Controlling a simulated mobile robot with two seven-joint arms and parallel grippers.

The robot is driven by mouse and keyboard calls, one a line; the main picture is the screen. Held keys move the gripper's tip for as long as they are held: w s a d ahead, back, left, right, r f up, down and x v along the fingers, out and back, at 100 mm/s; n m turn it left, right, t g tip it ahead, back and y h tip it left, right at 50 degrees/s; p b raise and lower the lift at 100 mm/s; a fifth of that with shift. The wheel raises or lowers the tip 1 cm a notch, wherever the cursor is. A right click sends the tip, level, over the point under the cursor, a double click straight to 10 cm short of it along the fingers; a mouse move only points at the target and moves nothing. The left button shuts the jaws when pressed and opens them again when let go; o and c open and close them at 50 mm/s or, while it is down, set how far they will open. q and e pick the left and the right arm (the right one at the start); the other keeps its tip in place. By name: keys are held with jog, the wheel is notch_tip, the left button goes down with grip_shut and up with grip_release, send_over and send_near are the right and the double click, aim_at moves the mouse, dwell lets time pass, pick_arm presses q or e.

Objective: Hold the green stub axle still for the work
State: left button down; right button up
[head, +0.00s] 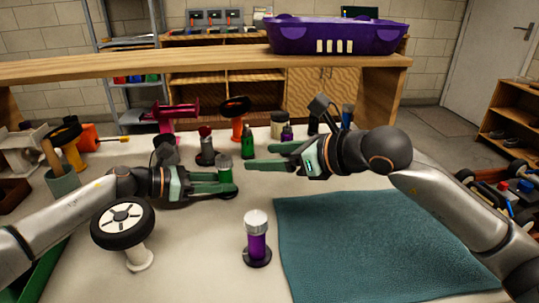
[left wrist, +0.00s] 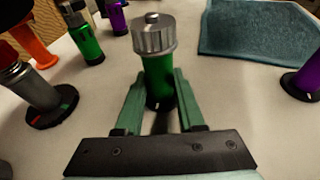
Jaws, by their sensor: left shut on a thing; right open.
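The green stub axle (head: 224,173) stands upright in the head view, with a ribbed silver nut on top and a dark round base. It also shows in the left wrist view (left wrist: 158,80), between the two green fingers. My left gripper (head: 233,184) is low over the table and shut on the green stub axle, a finger on each side. My right gripper (head: 259,156) is open and empty, just right of the axle and apart from it, its fingers pointing left.
A purple stub axle (head: 257,242) stands in front, left of the teal mat (head: 380,240). A wheel on a white stand (head: 123,225) is by my left arm. A smaller green item (head: 247,148) and a red-topped grey one (head: 205,150) stand behind. A purple crate (head: 335,38) sits on the shelf.

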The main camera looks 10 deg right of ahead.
pick_arm(q)
jog(key=shift+c, duration=2.2)
grip_release()
jog(key=v, duration=1.2)
